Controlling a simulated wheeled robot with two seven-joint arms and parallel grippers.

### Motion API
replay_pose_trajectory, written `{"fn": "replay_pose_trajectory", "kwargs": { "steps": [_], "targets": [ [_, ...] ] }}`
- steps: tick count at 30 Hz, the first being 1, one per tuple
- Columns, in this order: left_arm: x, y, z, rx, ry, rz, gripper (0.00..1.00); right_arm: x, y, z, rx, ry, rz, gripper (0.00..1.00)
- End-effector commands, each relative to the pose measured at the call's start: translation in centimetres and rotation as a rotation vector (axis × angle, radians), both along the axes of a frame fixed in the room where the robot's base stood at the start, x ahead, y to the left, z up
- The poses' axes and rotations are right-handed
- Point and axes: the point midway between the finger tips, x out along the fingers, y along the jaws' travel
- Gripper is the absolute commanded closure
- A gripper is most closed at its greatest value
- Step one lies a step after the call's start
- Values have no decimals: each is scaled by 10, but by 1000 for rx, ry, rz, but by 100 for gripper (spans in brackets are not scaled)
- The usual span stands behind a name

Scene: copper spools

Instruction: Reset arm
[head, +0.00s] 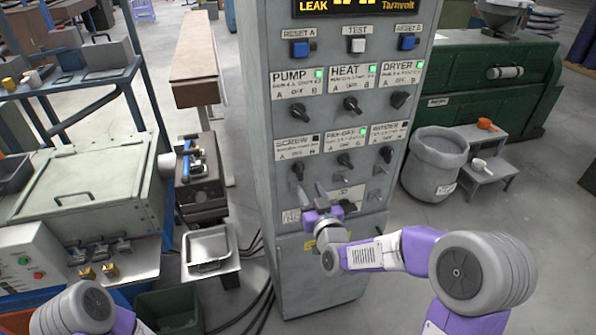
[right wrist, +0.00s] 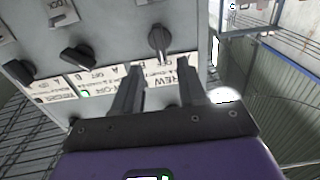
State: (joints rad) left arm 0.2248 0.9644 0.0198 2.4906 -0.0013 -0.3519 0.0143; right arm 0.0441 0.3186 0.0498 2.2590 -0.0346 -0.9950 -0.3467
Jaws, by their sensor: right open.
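My right gripper (head: 314,192) is open in front of the lower part of a grey control cabinet (head: 270,120), just below the SCREW knob (head: 297,171). In the right wrist view its two dark fingers (right wrist: 158,88) are apart with nothing between them. The SCREW knob (right wrist: 160,40) shows beyond the fingertips there, with its label partly hidden behind the fingers. Whether the fingers touch the panel I cannot tell. My left gripper is not in view; only a part of my left arm shows at the lower left.
The cabinet carries more knobs, such as PAY-OFF (head: 345,160) and HEAT (head: 352,105), and buttons above. A grey bin (head: 435,165) and step stool (head: 485,170) stand to its right. A metal tray (head: 207,246) and machines stand left. Cables lie by the cabinet's base.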

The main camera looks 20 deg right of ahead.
Motion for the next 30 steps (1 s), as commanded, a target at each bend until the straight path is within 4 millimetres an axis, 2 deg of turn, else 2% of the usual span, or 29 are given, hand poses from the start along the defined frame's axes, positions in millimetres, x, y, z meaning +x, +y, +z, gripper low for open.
{"fn": "replay_pose_trajectory", "kwargs": {
  "steps": [4,7,8,11,12,14,15,17,18,20,21,25,27,30],
  "targets": [
    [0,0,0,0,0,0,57,0,1,-5,3,13,3,58],
    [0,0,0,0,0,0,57,-2,5,-33,20,86,16,58],
    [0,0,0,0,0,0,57,-3,7,-47,28,123,22,58],
    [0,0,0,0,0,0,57,-16,16,-109,73,294,47,58],
    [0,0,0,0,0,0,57,-25,21,-138,96,377,58,58],
    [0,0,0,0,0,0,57,-42,28,-181,133,508,71,58],
    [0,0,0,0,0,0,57,-56,33,-208,158,594,79,58],
    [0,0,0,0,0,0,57,-81,41,-247,197,726,87,58],
    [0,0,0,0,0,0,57,-100,46,-271,223,815,91,58],
    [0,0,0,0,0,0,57,-131,55,-304,262,949,95,58],
    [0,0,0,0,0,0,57,-153,60,-324,289,1038,95,58],
    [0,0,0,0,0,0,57,-222,75,-369,364,1289,90,58],
    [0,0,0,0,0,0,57,-252,82,-383,394,1395,87,58],
    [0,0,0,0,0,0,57,-282,88,-393,423,1497,80,58]
  ]
}}
